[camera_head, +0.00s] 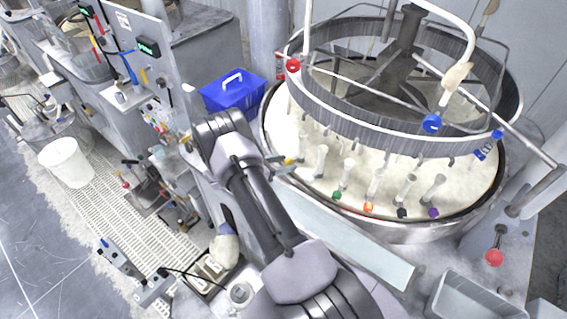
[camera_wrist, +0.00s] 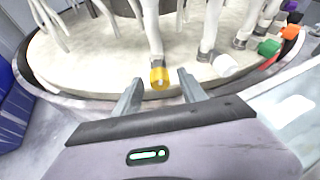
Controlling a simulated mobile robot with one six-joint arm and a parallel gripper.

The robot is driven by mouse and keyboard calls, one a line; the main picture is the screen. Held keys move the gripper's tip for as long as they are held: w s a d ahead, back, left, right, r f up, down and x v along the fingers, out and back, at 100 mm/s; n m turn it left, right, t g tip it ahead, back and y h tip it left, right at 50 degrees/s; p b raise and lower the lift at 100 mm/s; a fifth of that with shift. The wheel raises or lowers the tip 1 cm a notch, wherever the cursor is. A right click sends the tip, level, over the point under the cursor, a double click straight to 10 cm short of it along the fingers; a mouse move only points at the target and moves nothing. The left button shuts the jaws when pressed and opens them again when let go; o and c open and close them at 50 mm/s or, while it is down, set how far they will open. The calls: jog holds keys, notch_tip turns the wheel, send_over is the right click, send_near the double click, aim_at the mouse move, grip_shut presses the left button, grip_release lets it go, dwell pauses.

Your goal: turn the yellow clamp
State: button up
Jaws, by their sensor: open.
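The yellow clamp (camera_wrist: 159,78) is at the foot of a white post near the front rim of the round platen, at the top middle of the wrist view. My gripper (camera_wrist: 157,84) is open, with one finger on each side of the clamp in the picture. I cannot tell whether either finger touches it. In the head view the yellow clamp (camera_head: 290,160) shows small beside the end of my arm, at the platen's left front. My fingers are hard to make out there.
White, green (camera_head: 336,195), orange (camera_head: 369,207), black and purple clamps (camera_head: 433,212) line the platen's front to the right. A blue box (camera_head: 232,92) stands left of the platen. A ring frame (camera_head: 400,115) hangs above it. A red knob (camera_head: 494,257) is at lower right.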

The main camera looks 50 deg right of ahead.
grip_shut()
jog(key=m+t+b, duration=0.1)
jog(key=b, duration=0.1)
jog(key=m+b, duration=0.1)
jog(key=shift+s+f+t+b, duration=0.1)
jog(key=shift+f+t+b, duration=0.2)
jog(key=shift+t+b, duration=0.1)
jog(key=shift+m+b, duration=0.4)
jog(key=shift+r+t, duration=0.3)
grip_release()
jog(key=shift+a, duration=0.15)
jog(key=b+v, duration=0.1)
jog(key=v, duration=1.6)
jog(key=shift+a+f, duration=0.2)
